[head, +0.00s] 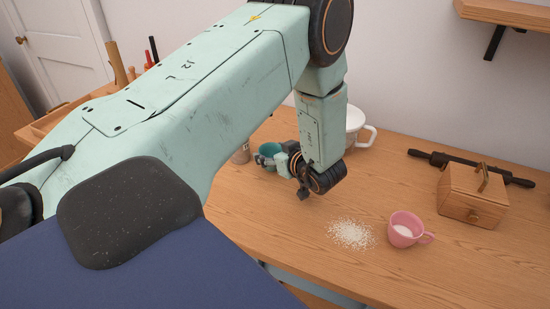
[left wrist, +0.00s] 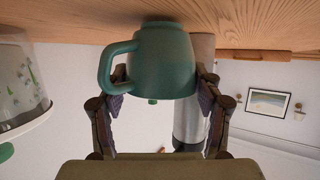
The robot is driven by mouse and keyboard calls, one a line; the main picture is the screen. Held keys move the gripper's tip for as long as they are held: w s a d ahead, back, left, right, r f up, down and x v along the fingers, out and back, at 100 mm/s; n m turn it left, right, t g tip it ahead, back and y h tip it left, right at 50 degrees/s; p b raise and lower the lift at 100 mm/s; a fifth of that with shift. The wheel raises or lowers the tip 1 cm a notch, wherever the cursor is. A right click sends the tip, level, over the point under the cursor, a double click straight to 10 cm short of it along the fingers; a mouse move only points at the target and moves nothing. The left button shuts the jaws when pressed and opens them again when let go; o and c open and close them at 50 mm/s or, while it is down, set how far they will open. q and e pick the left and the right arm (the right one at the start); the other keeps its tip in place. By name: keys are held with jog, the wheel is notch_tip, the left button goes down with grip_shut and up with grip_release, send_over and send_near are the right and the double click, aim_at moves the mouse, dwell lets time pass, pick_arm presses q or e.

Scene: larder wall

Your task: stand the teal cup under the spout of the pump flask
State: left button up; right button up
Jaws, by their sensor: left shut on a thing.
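The teal cup (head: 270,148) is near the back of the wooden table in the head view, partly hidden by my left gripper (head: 277,160). In the left wrist view, which shows the scene upside down, the teal cup (left wrist: 163,62) is between the fingers of my left gripper (left wrist: 161,78), which is shut on it. The cup is upright, its handle to the left in that picture. Its base is at or just above the table; I cannot tell which. A grey cylinder (left wrist: 190,130), likely the pump flask, stands behind the cup. Its spout is hidden. My right gripper is not in view.
A wooden box (head: 472,196) and a dark rolling pin (head: 430,158) are at the right. A white handled vessel (head: 355,125) stands behind my arm.

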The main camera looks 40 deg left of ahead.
pick_arm(q)
jog(key=shift+a+r, duration=0.15)
jog(key=shift+w+a, duration=0.15)
jog(key=shift+a, duration=0.05)
jog(key=o, duration=1.3)
jog(key=shift+d, duration=0.15)
